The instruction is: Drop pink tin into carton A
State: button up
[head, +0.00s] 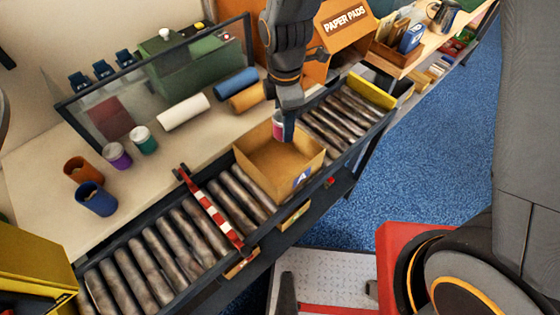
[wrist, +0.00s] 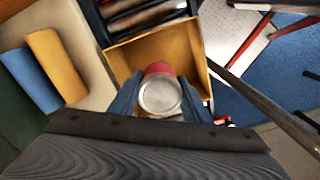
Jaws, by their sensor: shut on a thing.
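The pink tin (wrist: 160,92) is held between the two fingers of my gripper (wrist: 160,100) in the wrist view, its pale round end facing the camera. In the head view the tin (head: 278,128) shows partly under my gripper (head: 284,116), at the back edge of carton A. Carton A (head: 252,179) is an open brown box with a blue "A" label on its front, standing on the roller conveyor. In the wrist view the carton (wrist: 197,50) lies behind and below the tin. The head view does not clearly show how far the tin is above the carton floor.
A red-and-white striped bar (head: 212,212) crosses the rollers left of the carton. A purple tin (head: 117,156), a green tin (head: 143,140) and two cups stand on the bench. Paper rolls (head: 183,112) lie behind. A yellow stop (head: 371,91) closes the conveyor's far end.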

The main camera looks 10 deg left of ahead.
jog(key=shift+f+b, duration=0.45)
jog(key=shift+f, duration=0.45)
jog(key=o, duration=1.2)
jog(key=shift+r, duration=0.1)
jog(key=shift+r+b, duration=0.85)
jog(key=shift+r, duration=3)
